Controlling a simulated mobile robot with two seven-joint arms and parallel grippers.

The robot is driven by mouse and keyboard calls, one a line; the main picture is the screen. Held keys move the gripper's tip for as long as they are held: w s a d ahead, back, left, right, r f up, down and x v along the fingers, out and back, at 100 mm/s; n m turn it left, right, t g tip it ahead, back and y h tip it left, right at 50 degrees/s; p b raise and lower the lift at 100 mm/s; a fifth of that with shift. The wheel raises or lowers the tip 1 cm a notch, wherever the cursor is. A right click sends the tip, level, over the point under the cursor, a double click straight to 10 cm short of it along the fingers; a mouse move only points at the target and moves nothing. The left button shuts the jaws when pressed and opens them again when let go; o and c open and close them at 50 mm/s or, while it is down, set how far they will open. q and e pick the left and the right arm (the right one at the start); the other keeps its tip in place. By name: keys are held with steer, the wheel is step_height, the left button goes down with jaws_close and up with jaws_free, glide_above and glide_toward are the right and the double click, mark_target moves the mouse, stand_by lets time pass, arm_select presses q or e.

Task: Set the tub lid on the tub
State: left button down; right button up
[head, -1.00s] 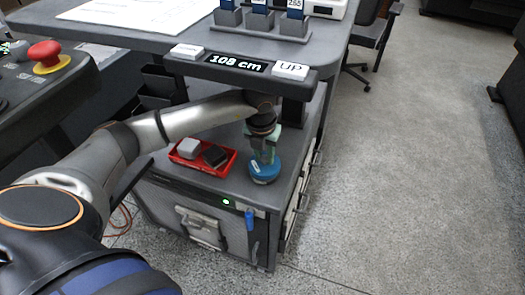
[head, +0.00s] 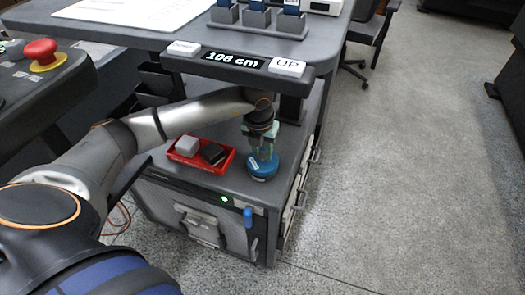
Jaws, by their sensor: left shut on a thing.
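A round blue thing (head: 263,167) with a small light label stands on top of the grey cabinet, near its front right corner. It looks like the tub with its lid, but at this size I cannot tell the lid from the tub. My left gripper (head: 262,153) points down from above and is shut on the upper part of this blue thing, which I take to be the tub lid. The fingers hide part of its top, and I cannot tell whether there is a gap below the lid. My right gripper is not in view.
A red tray (head: 172,155) with a light grey block (head: 187,146) and a dark block (head: 213,153) lies left of the blue thing. The desk edge with a height display (head: 233,60) overhangs behind. Open floor lies to the right.

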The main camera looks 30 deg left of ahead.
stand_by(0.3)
arm_select(q)
steer(key=shift+f+b, duration=0.45)
steer(key=shift+f, duration=0.15)
steer(key=c, duration=0.9)
jaws_free()
